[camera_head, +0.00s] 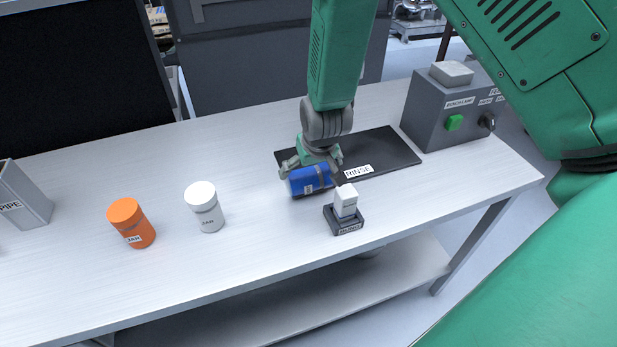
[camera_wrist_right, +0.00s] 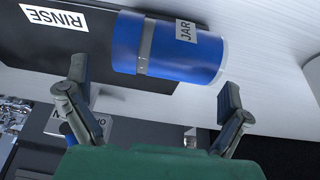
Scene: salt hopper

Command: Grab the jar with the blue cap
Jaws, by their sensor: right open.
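The blue jar (camera_head: 308,182) lies on its side at the front left corner of the black RINSE mat. In the right wrist view the blue jar (camera_wrist_right: 190,50) shows a grey band and a JAR label. My right gripper (camera_head: 312,169) is above and behind it, its fingers spread towards the jar's two ends. In the right wrist view the right gripper (camera_wrist_right: 153,83) is open, with the jar ahead of and between the fingertips. I cannot tell whether a finger touches it. My left gripper is not in view.
A white-capped jar (camera_head: 206,208) and an orange jar (camera_head: 133,226) stand to the left. A small dark holder with a white block (camera_head: 345,203) stands close in front. The RINSE mat (camera_head: 385,150) and a grey switch box (camera_head: 440,115) are to the right.

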